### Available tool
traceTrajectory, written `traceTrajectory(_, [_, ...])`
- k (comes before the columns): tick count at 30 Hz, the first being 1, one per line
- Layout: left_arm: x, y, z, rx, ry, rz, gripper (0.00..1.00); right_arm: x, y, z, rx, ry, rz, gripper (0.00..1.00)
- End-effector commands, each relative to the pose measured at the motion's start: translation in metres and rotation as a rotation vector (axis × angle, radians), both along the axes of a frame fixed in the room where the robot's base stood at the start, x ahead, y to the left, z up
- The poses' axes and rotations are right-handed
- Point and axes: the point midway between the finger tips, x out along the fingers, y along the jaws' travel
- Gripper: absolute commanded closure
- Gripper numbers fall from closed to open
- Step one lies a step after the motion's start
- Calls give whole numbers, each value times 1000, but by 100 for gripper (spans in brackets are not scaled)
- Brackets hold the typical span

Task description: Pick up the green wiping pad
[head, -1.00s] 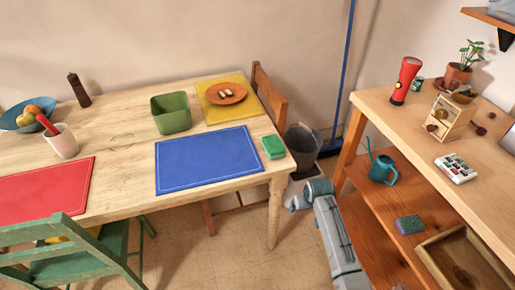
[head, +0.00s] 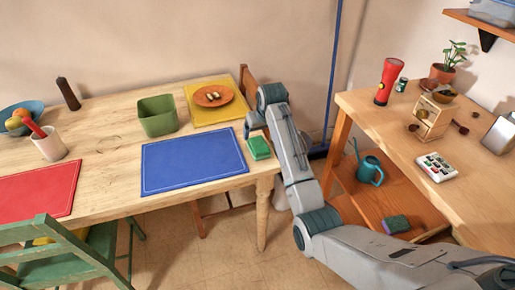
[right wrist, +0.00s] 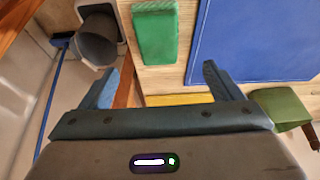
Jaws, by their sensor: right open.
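The green wiping pad (head: 259,148) lies on the wooden table (head: 110,142) near its right end, just right of the blue mat. My right gripper (head: 256,124) hangs over the table's right end, just behind the pad, partly hidden by its own arm. In the right wrist view the pad (right wrist: 155,32) lies beyond the fingertips, roughly in line with the gap between them. The right gripper (right wrist: 160,72) is open and empty, apart from the pad. My left gripper is not in view.
The blue mat (head: 195,160) borders the pad on the left. A green bin (head: 158,116) and a yellow mat (head: 228,110) with a plate stand behind. A chair (head: 247,78) is at the table's far right corner. A wooden shelf unit (head: 365,120) stands right, with another sponge (head: 395,224) low down.

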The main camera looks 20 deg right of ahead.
Motion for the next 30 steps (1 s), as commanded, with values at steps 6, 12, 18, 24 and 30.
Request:
traceTrajectory(6, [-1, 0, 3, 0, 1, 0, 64, 12, 1, -33, 0, 3, 0, 15])
traceTrajectory(12, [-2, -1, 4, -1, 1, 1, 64, 17, 1, -47, -1, 3, 0, 15])
traceTrajectory(18, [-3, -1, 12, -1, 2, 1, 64, 24, 0, -74, 0, 6, 0, 15])
traceTrajectory(24, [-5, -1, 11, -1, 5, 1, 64, 32, 0, -93, -1, 2, 0, 15])
traceTrajectory(30, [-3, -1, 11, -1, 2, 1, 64, 33, 1, -94, -1, 1, 0, 15])
